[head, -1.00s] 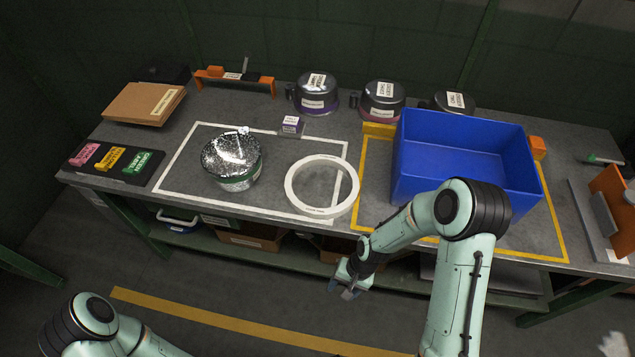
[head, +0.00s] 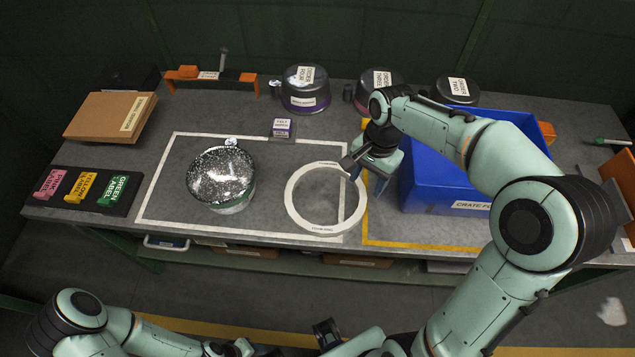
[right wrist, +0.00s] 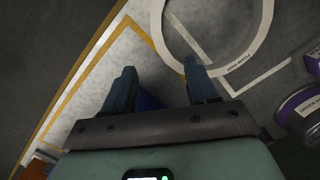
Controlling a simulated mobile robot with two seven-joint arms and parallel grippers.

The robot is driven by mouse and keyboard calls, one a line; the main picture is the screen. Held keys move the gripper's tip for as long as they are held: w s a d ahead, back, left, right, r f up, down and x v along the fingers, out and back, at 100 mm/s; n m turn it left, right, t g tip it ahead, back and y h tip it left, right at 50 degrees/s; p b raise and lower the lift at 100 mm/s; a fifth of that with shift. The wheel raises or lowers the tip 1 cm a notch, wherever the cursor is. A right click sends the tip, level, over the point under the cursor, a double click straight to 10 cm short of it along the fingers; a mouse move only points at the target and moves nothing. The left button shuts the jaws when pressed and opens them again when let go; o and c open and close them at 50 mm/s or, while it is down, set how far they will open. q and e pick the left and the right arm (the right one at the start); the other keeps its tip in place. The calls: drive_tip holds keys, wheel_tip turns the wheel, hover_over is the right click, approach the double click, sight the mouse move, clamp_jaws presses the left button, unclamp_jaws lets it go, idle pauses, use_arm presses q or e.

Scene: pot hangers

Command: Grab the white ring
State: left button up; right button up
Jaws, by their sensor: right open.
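The white ring (head: 290,200) lies flat on the grey table, across the right side of a white outlined rectangle. My right gripper (head: 368,182) is open and empty above the table, at the ring's upper right edge in the head view. In the right wrist view, the ring (right wrist: 167,42) shows partly at the top, beyond the open fingers (right wrist: 162,78), and is cut off by the frame. A dark end part (head: 326,334) at the bottom of the head view seems to be my left gripper; its fingers are not clear.
A speckled-lidded pot (head: 222,178) stands left of the ring. A blue crate (head: 430,185) stands close to my right gripper on its right. Several lidded pots, such as one purple-banded pot (head: 305,88), line the back. A small labelled block (head: 282,128) sits behind the ring.

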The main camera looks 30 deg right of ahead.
hover_over(355, 216)
drive_tip(key=d, duration=0.1)
drive_tip(key=f, duration=0.3)
drive_tip(key=f+b, duration=0.1)
drive_tip(key=f, duration=0.3)
drive_tip(key=shift+w+d, duration=0.1)
drive_tip(key=shift+d, duration=0.1)
drive_tip(key=shift+a+f, duration=0.15)
drive_tip(key=shift+f, duration=0.85)
drive_tip(key=shift+a+f, duration=0.2)
drive_tip(key=shift+f, duration=0.8)
drive_tip(key=shift+a+f, duration=0.15)
drive_tip(key=shift+f, duration=0.85)
clamp_jaws()
